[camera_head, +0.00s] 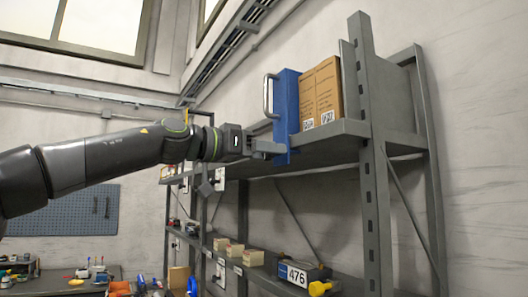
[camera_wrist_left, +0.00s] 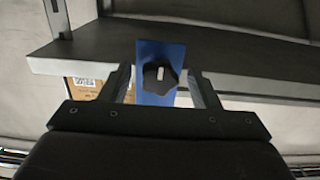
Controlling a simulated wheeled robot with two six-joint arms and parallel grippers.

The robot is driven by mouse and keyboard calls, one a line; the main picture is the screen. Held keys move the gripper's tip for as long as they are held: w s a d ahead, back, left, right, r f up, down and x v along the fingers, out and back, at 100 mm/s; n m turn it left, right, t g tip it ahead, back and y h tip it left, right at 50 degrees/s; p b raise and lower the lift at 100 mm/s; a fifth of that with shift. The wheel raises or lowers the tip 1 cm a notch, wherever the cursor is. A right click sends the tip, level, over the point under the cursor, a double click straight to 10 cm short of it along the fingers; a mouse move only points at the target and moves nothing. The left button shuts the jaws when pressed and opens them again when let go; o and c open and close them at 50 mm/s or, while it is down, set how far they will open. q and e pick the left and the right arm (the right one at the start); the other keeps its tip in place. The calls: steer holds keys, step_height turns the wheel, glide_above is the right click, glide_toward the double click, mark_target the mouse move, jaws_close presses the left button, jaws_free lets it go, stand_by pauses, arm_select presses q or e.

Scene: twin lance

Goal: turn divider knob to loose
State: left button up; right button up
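The blue divider (camera_head: 286,105) stands upright on the top shelf, with a metal handle (camera_head: 269,95) on its left side. In the left wrist view the divider's blue lower part (camera_wrist_left: 152,48) carries a dark lobed knob (camera_wrist_left: 160,77) with a pale mark on it. My left gripper (camera_head: 276,148) reaches in from the left to the divider's lower front end. In the left wrist view my left gripper (camera_wrist_left: 159,75) has its fingers apart, one on each side of the knob, with gaps visible. In the head view the knob is hidden. My right gripper is not seen.
A cardboard box (camera_head: 322,93) stands right beside the divider on the grey top shelf (camera_head: 345,129). A grey rack post (camera_head: 370,180) rises at the right. A lower shelf holds small boxes (camera_head: 253,257) and an item labelled 476 (camera_head: 298,273).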

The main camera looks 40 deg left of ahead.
arm_select(q)
steer(key=b+v, duration=0.8)
steer(key=v, duration=0.9)
steer(key=shift+s, duration=0.25)
steer(key=shift+r, duration=0.15)
